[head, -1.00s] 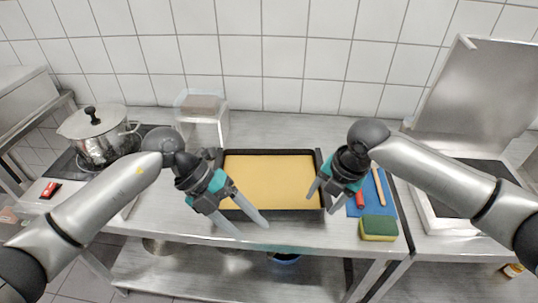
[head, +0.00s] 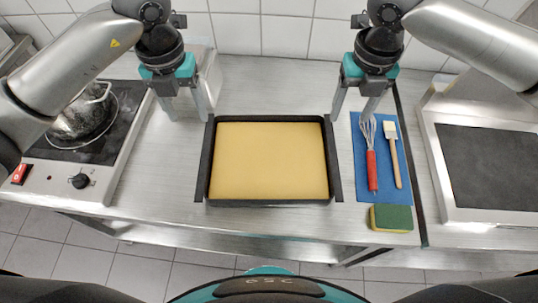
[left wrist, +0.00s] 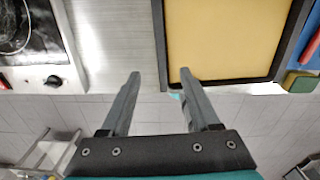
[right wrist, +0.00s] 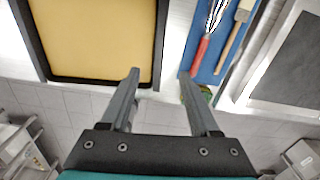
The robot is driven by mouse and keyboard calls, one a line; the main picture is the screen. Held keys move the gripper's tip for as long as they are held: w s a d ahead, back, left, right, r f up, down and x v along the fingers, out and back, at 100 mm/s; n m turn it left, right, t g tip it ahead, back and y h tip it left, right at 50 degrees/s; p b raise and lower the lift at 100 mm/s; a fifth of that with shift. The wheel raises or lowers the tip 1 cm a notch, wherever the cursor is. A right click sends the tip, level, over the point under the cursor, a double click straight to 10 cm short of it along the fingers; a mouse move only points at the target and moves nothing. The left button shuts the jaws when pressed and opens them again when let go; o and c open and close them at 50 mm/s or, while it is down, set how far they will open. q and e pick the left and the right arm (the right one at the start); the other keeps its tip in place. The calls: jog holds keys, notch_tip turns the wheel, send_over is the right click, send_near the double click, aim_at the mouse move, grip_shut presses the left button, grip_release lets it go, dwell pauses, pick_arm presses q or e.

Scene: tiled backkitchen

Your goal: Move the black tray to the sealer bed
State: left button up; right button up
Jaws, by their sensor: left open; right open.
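The black tray (head: 205,180) lies flat on the steel counter with a yellow-tan layer (head: 270,160) filling it. My left gripper (head: 189,115) is open and empty at the tray's far left corner. In the left wrist view the tray's left wall (left wrist: 158,40) runs up between the two fingers. My right gripper (head: 351,115) is open and empty at the far right corner. The right wall (right wrist: 161,40) likewise lines up between its fingers. I cannot tell their height over the rim. The sealer bed (head: 490,165), a dark pad in a steel frame, is at the right.
A blue mat (head: 360,185) with a whisk (head: 371,165) and a brush (head: 395,160) lies right of the tray. A green and yellow sponge (head: 391,218) sits at the front edge. A hob (head: 115,115) with a pot (head: 85,118) is at the left.

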aim_at(205, 153)
pick_arm(q)
notch_tip(205, 153, down, 15)
jog(key=shift+w+f, duration=0.1)
jog(key=shift+f, duration=0.05)
pick_arm(e)
notch_tip(205, 153, down, 15)
jog(key=shift+w+f, duration=0.15)
pick_arm(q)
grip_shut()
pick_arm(e)
grip_shut()
jog(key=shift+w, duration=0.1)
dwell(0.8)
